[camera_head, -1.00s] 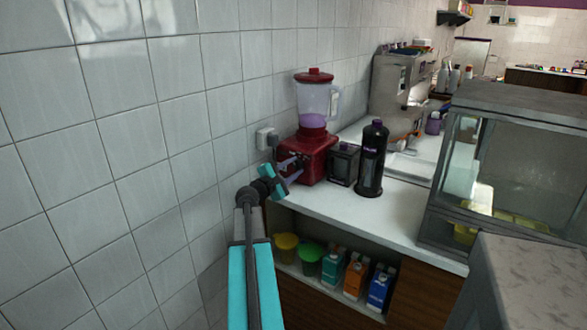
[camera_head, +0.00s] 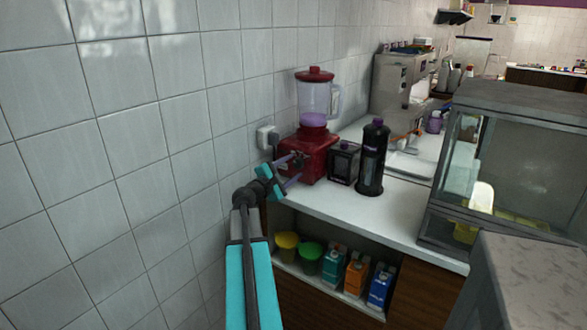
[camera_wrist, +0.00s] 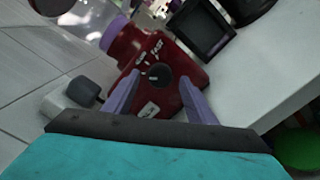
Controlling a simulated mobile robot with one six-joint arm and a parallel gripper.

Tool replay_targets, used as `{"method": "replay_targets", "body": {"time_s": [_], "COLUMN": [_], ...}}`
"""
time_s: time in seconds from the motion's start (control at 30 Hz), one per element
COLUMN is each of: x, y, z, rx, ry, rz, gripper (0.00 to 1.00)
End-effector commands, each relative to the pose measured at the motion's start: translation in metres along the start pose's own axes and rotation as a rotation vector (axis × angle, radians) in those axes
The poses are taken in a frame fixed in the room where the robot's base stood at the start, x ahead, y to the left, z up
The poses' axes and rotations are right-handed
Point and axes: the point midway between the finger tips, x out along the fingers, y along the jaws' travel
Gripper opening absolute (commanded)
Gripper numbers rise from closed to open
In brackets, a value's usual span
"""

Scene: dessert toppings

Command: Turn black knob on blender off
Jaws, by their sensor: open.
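The blender stands on the white counter against the tiled wall, with a red base (camera_head: 310,155), a clear jar (camera_head: 314,103) holding purple contents and a red lid. Its black knob (camera_wrist: 158,75) shows on the front of the red base in the wrist view, with white markings around it. My gripper (camera_head: 291,171) is open in front of the base. In the wrist view its two purple fingers (camera_wrist: 157,94) stand either side of the knob, with the tips close to the base. I cannot tell whether they touch it.
A wall socket with a black plug (camera_head: 267,138) is left of the blender. A dark box (camera_head: 343,162) and a black bottle (camera_head: 371,160) stand close on its right. A glass display case (camera_head: 500,165) is farther right. Tubs and cartons sit on the shelf below.

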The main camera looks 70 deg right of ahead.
Motion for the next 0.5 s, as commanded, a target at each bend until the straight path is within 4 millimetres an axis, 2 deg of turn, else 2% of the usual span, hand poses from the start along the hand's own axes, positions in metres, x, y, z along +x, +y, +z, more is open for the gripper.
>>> {"method": "replay_targets", "body": {"time_s": [0.5], "x": [-0.070], "y": [-0.002], "z": [0.001], "rx": [0.000], "ry": [0.002], "rz": [0.000], "gripper": [0.51]}}
